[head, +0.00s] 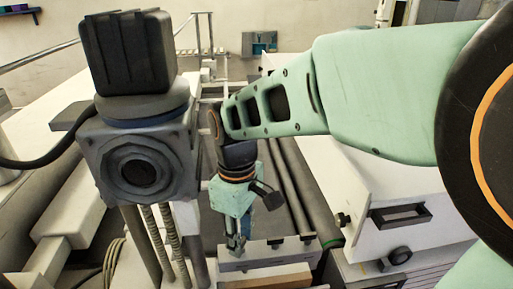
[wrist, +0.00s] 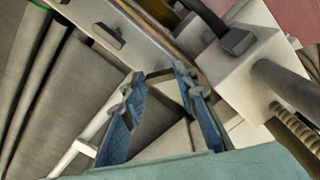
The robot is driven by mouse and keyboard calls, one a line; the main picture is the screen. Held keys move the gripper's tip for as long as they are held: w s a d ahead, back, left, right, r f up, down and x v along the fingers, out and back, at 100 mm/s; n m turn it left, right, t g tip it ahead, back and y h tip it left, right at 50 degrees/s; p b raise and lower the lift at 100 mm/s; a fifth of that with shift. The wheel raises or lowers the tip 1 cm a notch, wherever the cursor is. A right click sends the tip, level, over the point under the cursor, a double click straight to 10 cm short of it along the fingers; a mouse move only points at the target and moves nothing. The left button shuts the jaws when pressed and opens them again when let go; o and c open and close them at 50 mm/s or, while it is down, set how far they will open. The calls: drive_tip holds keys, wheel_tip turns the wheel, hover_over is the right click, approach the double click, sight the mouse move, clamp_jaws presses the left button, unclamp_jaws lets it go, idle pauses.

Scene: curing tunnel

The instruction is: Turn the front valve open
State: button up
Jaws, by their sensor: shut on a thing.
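My gripper (head: 236,246) reaches down to the white bar (head: 262,259) at the bottom of the head view. In the wrist view its two blue fingers (wrist: 158,80) come in from below, with their tips at the edge of the same bar. The fingers are shut on a small part there, which I take to be the front valve; it is mostly hidden by the fingertips and its turn angle cannot be told. A gap still shows between the blue finger bodies.
Small dark fittings stand along the bar, one dark piece (wrist: 103,36) close by. A white block with a dark handle (wrist: 238,40) is right of the fingers. Dark rollers (head: 290,185) run behind. A white cabinet (head: 375,245) stands right, a grey machine head (head: 140,165) left.

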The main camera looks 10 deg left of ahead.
drive_tip(key=n, duration=0.6)
drive_tip(key=shift+f+n, duration=0.1)
drive_tip(key=shift+n, duration=0.2)
drive_tip(key=shift+s, duration=0.1)
idle(0.3)
drive_tip(key=o, duration=1.2)
drive_tip(key=shift+c, duration=0.2)
drive_tip(key=shift+r, duration=3.9)
